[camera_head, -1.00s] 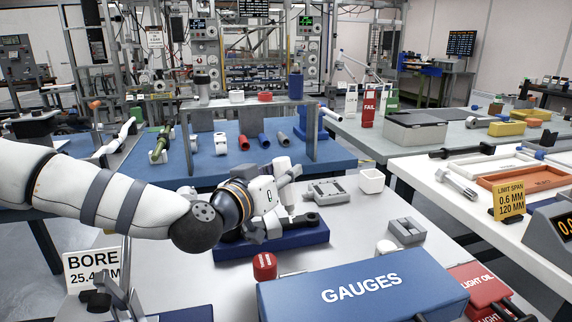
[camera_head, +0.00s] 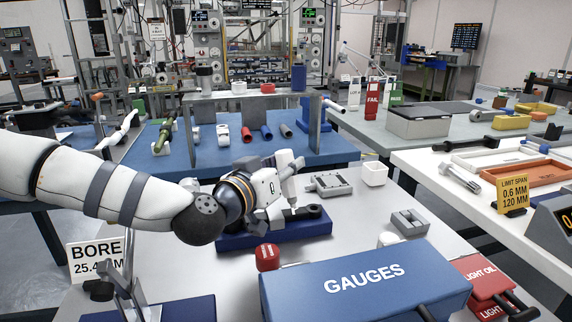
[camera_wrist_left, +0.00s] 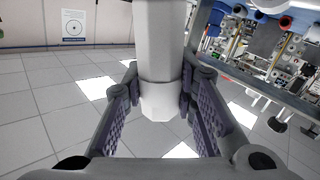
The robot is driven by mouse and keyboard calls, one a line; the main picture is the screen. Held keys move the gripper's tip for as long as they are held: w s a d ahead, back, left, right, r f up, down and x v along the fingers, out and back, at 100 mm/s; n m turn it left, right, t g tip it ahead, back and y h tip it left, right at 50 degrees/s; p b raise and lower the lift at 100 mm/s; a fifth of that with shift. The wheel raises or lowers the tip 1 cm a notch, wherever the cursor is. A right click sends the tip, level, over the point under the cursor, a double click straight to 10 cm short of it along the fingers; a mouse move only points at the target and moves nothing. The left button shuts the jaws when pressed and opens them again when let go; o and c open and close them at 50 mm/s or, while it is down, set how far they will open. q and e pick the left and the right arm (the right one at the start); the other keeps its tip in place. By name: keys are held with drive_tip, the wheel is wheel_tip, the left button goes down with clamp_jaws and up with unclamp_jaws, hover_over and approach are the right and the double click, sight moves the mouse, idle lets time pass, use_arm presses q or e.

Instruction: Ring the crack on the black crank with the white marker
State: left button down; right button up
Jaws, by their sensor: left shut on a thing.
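The black crank (camera_head: 309,212) lies on a blue block (camera_head: 232,242) on the near grey table. My left gripper (camera_head: 283,190) is above it, shut on the white marker (camera_head: 287,163). The marker is nearly upright with its narrow end down, at or just over the crank; I cannot tell whether it touches. In the left wrist view the marker (camera_wrist_left: 160,60) stands as a thick white cylinder between the finger pads. The crack is too small to make out, and the gripper hides part of the crank. My right gripper is not in view.
A blue GAUGES case (camera_head: 365,285) and a red cap-like piece (camera_head: 267,257) sit in front of the block. A grey fixture (camera_head: 328,184), a white cup (camera_head: 374,173) and a grey block (camera_head: 409,222) stand to its right. A BORE sign (camera_head: 96,260) is at left.

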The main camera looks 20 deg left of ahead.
sight(286, 151)
use_arm(q)
drive_tip(key=shift+f, duration=0.45)
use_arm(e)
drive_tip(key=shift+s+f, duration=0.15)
use_arm(q)
drive_tip(key=shift+f, duration=0.1)
idle(1.2)
wheel_tip(286, 151, up, 8)
drive_tip(key=p, duration=0.4)
drive_tip(key=shift+f, duration=0.45)
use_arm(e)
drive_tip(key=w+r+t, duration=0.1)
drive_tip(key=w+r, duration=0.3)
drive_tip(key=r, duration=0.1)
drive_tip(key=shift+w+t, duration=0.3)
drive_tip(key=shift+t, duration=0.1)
